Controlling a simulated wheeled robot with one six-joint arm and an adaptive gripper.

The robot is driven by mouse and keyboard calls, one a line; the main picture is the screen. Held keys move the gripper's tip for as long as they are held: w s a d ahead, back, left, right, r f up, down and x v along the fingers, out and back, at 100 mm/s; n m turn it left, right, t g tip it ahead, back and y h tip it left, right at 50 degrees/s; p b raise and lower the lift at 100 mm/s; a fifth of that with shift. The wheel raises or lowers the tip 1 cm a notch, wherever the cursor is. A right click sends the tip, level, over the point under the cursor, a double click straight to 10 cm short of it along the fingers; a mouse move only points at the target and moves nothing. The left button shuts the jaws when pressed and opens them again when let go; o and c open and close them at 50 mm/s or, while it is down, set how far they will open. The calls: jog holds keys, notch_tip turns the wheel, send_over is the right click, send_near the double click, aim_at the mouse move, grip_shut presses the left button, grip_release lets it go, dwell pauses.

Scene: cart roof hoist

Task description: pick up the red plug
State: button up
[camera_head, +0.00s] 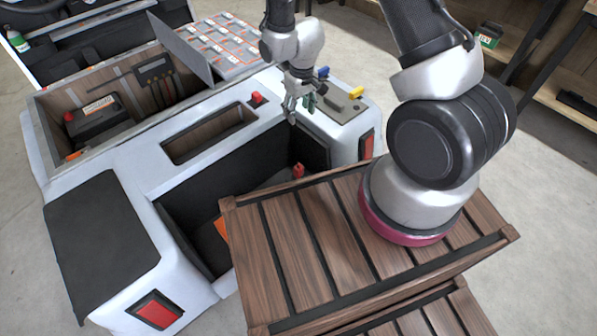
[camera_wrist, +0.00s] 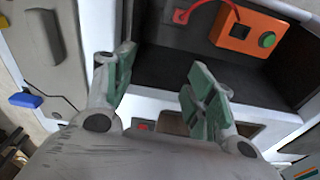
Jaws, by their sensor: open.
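A red plug-like piece (camera_head: 298,171) stands up in the dark open bay of the white cart. In the wrist view a red piece (camera_wrist: 181,15) sits at the top edge, with a red cable running from it to an orange box (camera_wrist: 236,30) with a green button. I cannot tell for sure that these two red pieces are the same. My gripper (camera_head: 300,101) is above the cart's edge beside the bay, apart from the red piece. In the wrist view its green-padded fingers (camera_wrist: 164,76) are spread, with nothing between them.
A slatted wooden crate (camera_head: 330,235) stands in front of the bay and hides part of it. A red button (camera_head: 257,98) sits on the cart's top. A grey panel with a yellow lever (camera_head: 355,92) is right of my gripper. A battery (camera_head: 95,115) lies in the left compartment.

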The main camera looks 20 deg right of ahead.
jog(key=n+g, duration=0.1)
send_over(299, 167)
notch_tip(299, 167, down, 16)
jog(key=shift+w+r, duration=0.1)
jog(key=shift+r, duration=0.1)
notch_tip(299, 167, down, 7)
jog(key=shift+f, duration=0.2)
jog(key=c, duration=1.2)
notch_tip(299, 167, up, 10)
jog(key=shift+r, duration=0.1)
